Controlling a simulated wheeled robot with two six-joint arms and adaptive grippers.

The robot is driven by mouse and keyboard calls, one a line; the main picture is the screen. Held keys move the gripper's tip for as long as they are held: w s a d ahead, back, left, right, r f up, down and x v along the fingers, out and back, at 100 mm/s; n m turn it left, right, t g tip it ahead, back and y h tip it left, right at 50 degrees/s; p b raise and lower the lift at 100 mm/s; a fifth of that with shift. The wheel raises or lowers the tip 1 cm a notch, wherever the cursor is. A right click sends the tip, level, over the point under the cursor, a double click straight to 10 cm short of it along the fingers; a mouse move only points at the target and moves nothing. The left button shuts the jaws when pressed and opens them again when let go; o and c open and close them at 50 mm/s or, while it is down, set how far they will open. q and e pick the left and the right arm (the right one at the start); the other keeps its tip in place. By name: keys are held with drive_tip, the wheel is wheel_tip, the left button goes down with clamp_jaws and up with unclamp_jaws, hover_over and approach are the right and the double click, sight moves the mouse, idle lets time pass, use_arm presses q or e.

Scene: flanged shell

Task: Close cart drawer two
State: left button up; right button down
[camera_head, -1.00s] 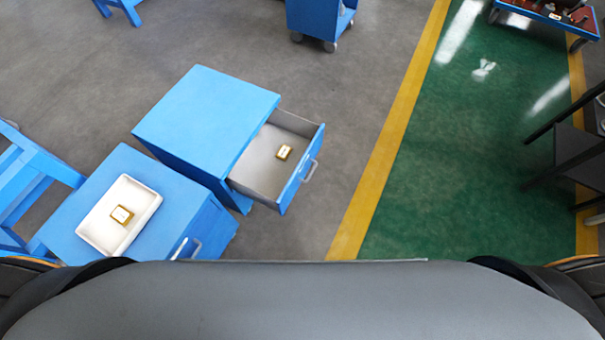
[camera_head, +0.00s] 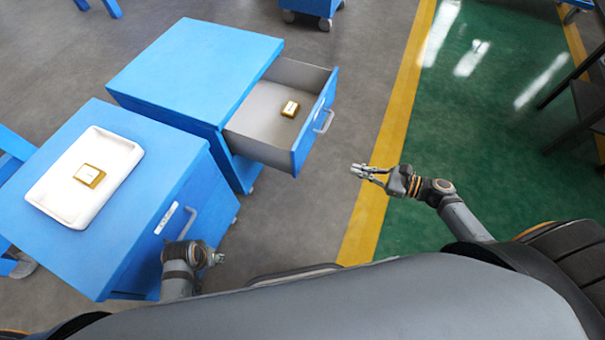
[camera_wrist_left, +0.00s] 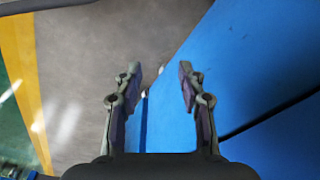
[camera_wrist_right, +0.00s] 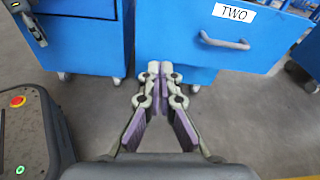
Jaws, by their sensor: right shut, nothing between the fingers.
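The blue cart (camera_head: 195,70) has a drawer (camera_head: 262,135) pulled open to the right, with a grey inside. A label reading "TWO" (camera_wrist_right: 234,12) and a grey bar handle (camera_wrist_right: 224,41) show on the blue drawer front in the right wrist view. My right gripper (camera_head: 358,170) is shut and empty, to the lower right of the drawer handle (camera_head: 324,121) and apart from it. My left gripper (camera_wrist_left: 161,75) is open and empty, beside the nearer cart; in the head view its fingers barely show (camera_head: 217,258).
The nearer blue cart (camera_head: 185,165) carries a white tray (camera_head: 48,205) with a gold box (camera_head: 89,175). Its front has a white label and a handle. Grey floor lies right of the open drawer, then a yellow line (camera_head: 400,110) and green floor. A dark shelf stands far right.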

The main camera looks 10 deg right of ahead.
wheel_tip(320, 180, up, 4)
drive_tip(key=a+y, duration=0.2)
drive_tip(key=m+b, duration=0.1)
drive_tip(key=b, duration=0.1)
approach(300, 144)
drive_tip(key=shift+t, duration=0.3)
drive_tip(key=x, duration=0.4)
drive_tip(key=b+x, duration=0.1)
drive_tip(key=x, duration=0.1)
drive_tip(key=shift+f, duration=0.3)
use_arm(q)
drive_tip(key=shift+h, duration=0.3)
drive_tip(key=shift+s+d+r, duration=0.15)
drive_tip(key=shift+d+r, duration=0.05)
drive_tip(key=shift+r, duration=0.7)
drive_tip(key=shift+s+d+r, duration=0.15)
drive_tip(key=shift+r, duration=0.75)
drive_tip(key=shift+s+d+r, duration=0.15)
drive_tip(key=shift+d+r, duration=0.05)
drive_tip(key=shift+r, duration=0.7)
use_arm(e)
drive_tip(key=shift+w+a, duration=0.15)
drive_tip(key=shift+a, duration=0.25)
drive_tip(key=shift+w, duration=0.1)
